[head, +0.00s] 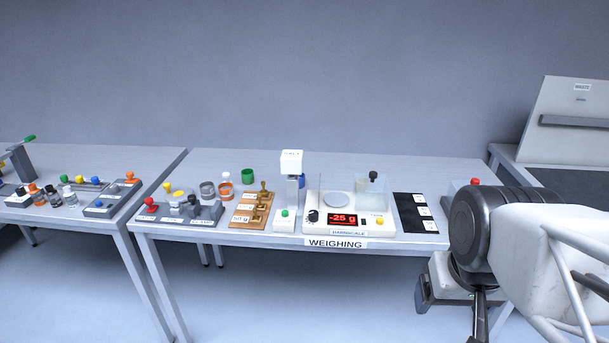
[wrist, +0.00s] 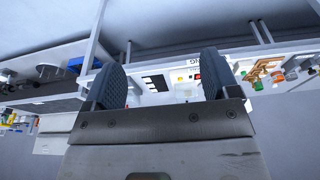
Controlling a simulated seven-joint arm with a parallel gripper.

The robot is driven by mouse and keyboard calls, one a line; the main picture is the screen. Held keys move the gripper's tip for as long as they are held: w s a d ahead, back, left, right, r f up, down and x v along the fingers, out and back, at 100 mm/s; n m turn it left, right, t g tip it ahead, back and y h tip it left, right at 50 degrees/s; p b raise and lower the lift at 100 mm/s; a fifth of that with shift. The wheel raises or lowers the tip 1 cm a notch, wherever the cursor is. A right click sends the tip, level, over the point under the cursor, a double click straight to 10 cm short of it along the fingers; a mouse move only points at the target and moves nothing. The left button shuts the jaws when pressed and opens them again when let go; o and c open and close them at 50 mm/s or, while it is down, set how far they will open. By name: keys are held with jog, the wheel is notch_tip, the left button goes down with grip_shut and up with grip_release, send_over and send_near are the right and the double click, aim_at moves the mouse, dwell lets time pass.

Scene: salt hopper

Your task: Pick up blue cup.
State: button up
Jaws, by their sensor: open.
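I cannot make out a blue cup for certain in either view. In the head view a green cup (head: 247,176) stands at the back of the weighing table, beside a jar with orange contents (head: 226,188) and a grey jar (head: 207,189). In the wrist view a blue object (wrist: 78,65) shows at the upper left, too small to tell what it is. My gripper (wrist: 160,80) is open, its two dark fingers apart with nothing held between them. In the head view my arm is at the right, in front of the table's right end.
The weighing table (head: 300,163) carries a scale (head: 368,224) reading -25 g, a white hopper stand (head: 291,190), brass weights on a wooden block (head: 252,207) and a black mat (head: 414,213). A second table (head: 90,160) with bottles is at left. A grey cabinet (head: 565,120) is at right.

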jog(key=w+a+r+m+g+y, duration=0.1)
jog(key=w+a+m+y, duration=0.2)
jog(key=w, duration=1)
jog(key=w+a+r+m+g+y, duration=0.1)
jog(key=w+a+m+y, duration=0.3)
jog(key=w, duration=1)
jog(key=w+a+r+m+g, duration=0.15)
jog(key=w+a, duration=0.45)
jog(key=w, duration=0.7)
jog(key=w+a+f+m+y, duration=0.2)
jog(key=w+a+f+m, duration=0.1)
jog(key=w+f, duration=0.5)
jog(key=w+a+f+m+y, duration=0.2)
jog(key=w+f, duration=0.6)
jog(key=w, duration=0.6)
jog(key=w+a+f+m+t+y, duration=0.1)
jog(key=w+a+f+m+y, duration=0.1)
jog(key=w+a+f+m, duration=0.2)
jog(key=shift+w+a+f+y, duration=0.1)
jog(key=shift+w+a+f, duration=0.1)
jog(key=shift+w+f, duration=0.75)
jog(key=shift+w+a+f+y, duration=0.15)
jog(key=shift+w+f, duration=0.15)
jog(key=shift+w, duration=1.1)
jog(key=shift+w+a+f+y, duration=0.1)
jog(key=shift+w+a+f, duration=0.1)
jog(key=shift+w+f, duration=0.75)
jog(key=shift+w+a+f, duration=0.1)
jog(key=shift+w+f, duration=0.05)
jog(key=shift+w, duration=0.3)
